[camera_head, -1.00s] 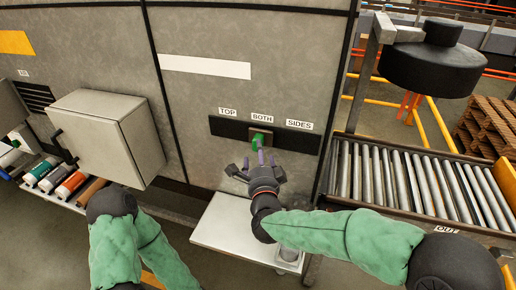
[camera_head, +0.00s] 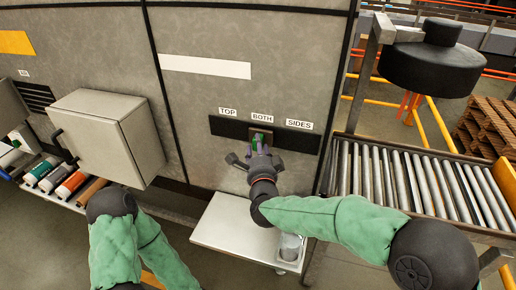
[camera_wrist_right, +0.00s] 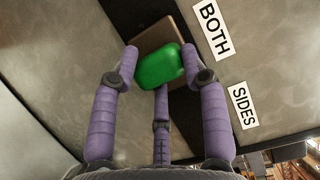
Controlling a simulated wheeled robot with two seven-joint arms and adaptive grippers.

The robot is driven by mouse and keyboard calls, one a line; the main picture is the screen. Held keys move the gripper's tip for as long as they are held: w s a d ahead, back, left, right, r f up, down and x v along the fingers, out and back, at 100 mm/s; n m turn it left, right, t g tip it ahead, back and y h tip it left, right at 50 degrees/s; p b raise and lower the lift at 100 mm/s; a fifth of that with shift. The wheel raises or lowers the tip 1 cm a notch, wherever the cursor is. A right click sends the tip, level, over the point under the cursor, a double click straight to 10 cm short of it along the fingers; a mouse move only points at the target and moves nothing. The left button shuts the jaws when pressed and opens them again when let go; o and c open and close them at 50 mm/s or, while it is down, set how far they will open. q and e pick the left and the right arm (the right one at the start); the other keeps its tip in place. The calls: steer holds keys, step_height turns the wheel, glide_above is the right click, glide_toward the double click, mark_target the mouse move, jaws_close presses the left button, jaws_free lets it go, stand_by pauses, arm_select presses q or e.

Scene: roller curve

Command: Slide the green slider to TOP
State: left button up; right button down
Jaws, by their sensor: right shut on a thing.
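The green slider (camera_head: 258,144) sits on a dark horizontal track (camera_head: 226,126) on the grey machine wall, below the BOTH label (camera_head: 262,117). The TOP label (camera_head: 227,111) is to its left and the SIDES label (camera_head: 299,125) to its right. My right gripper (camera_head: 260,149) is at the slider and hides part of it. In the right wrist view, the purple fingers of the right gripper (camera_wrist_right: 160,65) are shut around the green slider (camera_wrist_right: 157,69), one on each side and a third beneath. My left gripper is out of view.
A white shelf (camera_head: 220,235) with a clear jar (camera_head: 290,247) is below the track. A roller conveyor (camera_head: 420,185) is on the right. A grey box (camera_head: 98,125) juts from the wall on the left, above several bottles and cans.

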steer(key=shift+w+a+f, duration=0.1)
steer(key=shift+a+f, duration=0.1)
steer(key=shift+a, duration=0.25)
steer(key=w+a+b, duration=0.2)
steer(key=w+a, duration=0.1)
steer(key=a, duration=0.7)
steer(key=shift+w+a, duration=0.15)
steer(key=shift+a, duration=0.05)
steer(key=shift+f, duration=0.1)
steer(key=c, duration=0.6)
jaws_free()
steer(key=shift+o, duration=0.2)
steer(key=shift+w+a, duration=0.1)
